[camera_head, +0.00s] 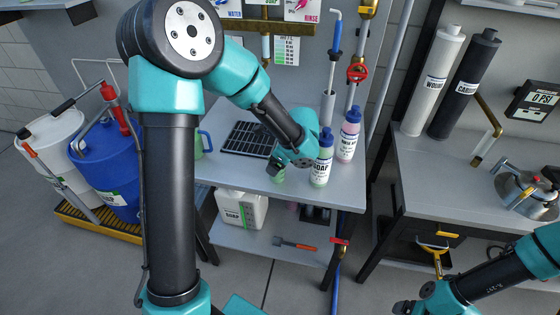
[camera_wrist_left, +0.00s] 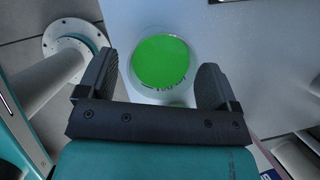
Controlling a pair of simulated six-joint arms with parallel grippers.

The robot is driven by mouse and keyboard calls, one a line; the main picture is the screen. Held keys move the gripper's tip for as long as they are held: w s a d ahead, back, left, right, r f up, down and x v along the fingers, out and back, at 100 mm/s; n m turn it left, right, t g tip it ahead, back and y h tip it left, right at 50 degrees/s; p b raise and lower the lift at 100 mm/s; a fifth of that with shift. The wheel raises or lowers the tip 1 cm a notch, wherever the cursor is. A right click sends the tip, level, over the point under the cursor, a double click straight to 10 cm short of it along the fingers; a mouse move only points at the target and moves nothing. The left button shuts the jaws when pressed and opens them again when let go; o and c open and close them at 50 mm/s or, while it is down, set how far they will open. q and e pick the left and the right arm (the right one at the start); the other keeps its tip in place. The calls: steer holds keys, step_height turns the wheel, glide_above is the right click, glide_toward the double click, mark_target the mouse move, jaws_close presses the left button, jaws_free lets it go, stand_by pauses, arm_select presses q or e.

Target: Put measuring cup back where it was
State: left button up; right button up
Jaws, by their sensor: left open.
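The measuring cup (camera_wrist_left: 161,64), a round clear vessel with bright green liquid, shows from above in the left wrist view, on the grey table top. In the head view a small green part of it (camera_head: 279,178) shows near the table's front edge, mostly hidden by my left gripper (camera_head: 275,170). My left gripper (camera_wrist_left: 157,72) is open, with one finger on each side of the cup; I cannot tell if they touch it. My right gripper (camera_head: 403,307) is at the bottom right, far from the cup; its fingers are too small to judge.
A green soap bottle (camera_head: 321,160) and a pink bottle (camera_head: 348,136) stand right of my left gripper. A black gridded mat (camera_head: 248,139) lies to its left. A green-handled jug (camera_head: 203,143) is partly hidden by my arm. A metal device (camera_head: 520,190) sits on the right bench.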

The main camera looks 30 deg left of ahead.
arm_select(q)
steer(key=v, duration=1.2)
steer(key=shift+r, duration=0.2)
